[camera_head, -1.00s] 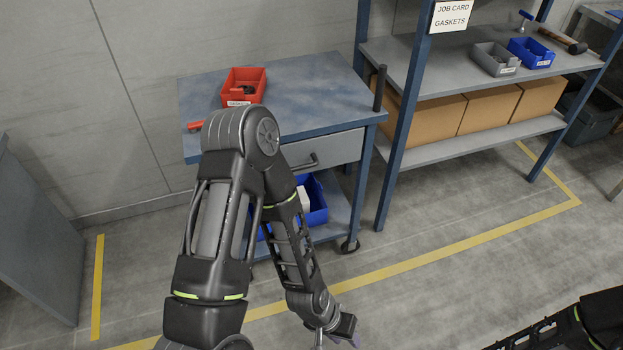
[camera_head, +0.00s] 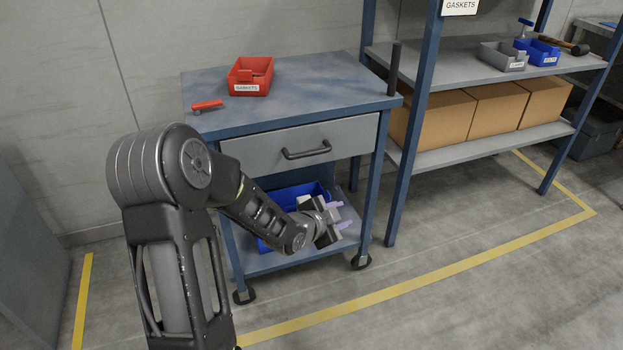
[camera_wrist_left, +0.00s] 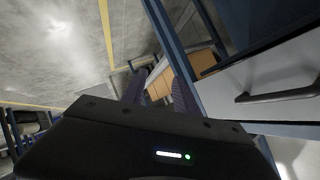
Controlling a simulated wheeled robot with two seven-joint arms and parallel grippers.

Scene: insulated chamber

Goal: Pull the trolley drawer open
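The trolley (camera_head: 300,98) is blue-grey with a wide grey drawer (camera_head: 250,150) under its top. The drawer is shut, with a dark bar handle (camera_head: 307,151) across its front. My left gripper (camera_head: 340,216) is below and slightly right of the handle, in front of the lower shelf, apart from the handle. In the left wrist view, its two purple fingers (camera_wrist_left: 155,88) are spread with a gap and nothing between them. The handle (camera_wrist_left: 280,94) and drawer front (camera_wrist_left: 262,75) show at the right of that view. My right gripper is not in view.
A red gasket bin (camera_head: 250,88) and a red-handled tool (camera_head: 208,106) are on the trolley top. A blue bin (camera_head: 288,198) is on its lower shelf (camera_head: 275,262). A blue rack (camera_head: 403,180) with cardboard boxes (camera_head: 497,112) stands close on the right. Floor in front is clear.

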